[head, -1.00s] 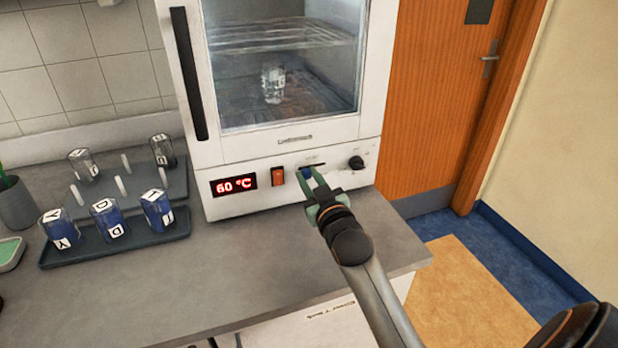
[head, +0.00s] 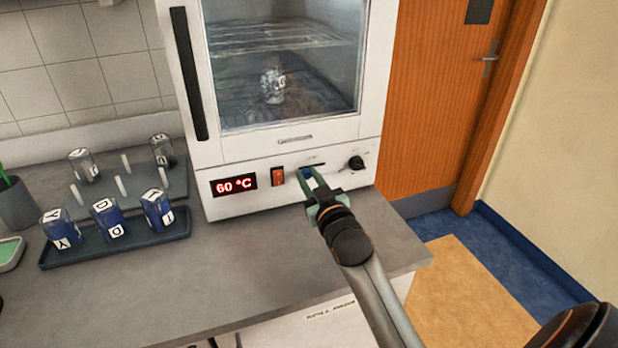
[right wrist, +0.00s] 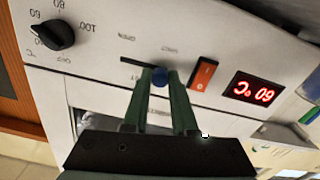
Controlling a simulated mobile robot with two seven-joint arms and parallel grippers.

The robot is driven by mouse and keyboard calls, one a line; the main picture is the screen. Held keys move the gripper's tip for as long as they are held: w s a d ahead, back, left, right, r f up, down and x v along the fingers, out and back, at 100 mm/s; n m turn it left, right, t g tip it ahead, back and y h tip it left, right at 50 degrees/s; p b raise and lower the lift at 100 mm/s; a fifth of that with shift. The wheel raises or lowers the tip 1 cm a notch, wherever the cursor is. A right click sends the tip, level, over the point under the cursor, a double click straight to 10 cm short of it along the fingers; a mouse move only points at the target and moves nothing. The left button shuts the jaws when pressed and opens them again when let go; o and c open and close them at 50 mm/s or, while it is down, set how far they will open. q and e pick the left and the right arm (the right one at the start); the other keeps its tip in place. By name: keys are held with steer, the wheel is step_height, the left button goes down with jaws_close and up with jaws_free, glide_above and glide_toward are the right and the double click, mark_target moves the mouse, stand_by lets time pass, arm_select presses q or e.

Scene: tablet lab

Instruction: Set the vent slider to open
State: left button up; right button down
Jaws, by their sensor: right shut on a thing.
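The vent slider is a small blue knob (head: 307,173) in a dark slot (head: 317,164) on the white oven's front panel. In the right wrist view the blue knob (right wrist: 159,77) sits at the slot's end nearer the orange switch, and the slot (right wrist: 130,61) runs away towards the black dial. Small labels stand by both slot ends; the one at the far end seems to read OPEN. My right gripper (head: 310,180) has its green fingers shut on the knob, one on each side. My left gripper is not in view.
The oven (head: 240,150) has a red 60 °C display (head: 234,184), an orange switch (head: 278,177) and a black dial (head: 356,162) close beside the slot. A dark rack (head: 60,253) with labelled vials stands left on the counter. The counter (head: 240,260) before the oven is clear.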

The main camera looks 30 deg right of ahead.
steer(key=d, duration=0.2)
steer(key=s+d+p, duration=0.1)
steer(key=d, duration=0.2)
steer(key=shift+a, duration=0.1)
steer(key=c, duration=0.7)
jaws_free()
steer(key=shift+s, duration=0.1)
steer(key=shift+s, duration=0.1)
steer(key=shift+s+f, duration=0.1)
steer(key=shift+s, duration=0.2)
steer(key=v, duration=1.1)
steer(key=shift+s, duration=0.3)
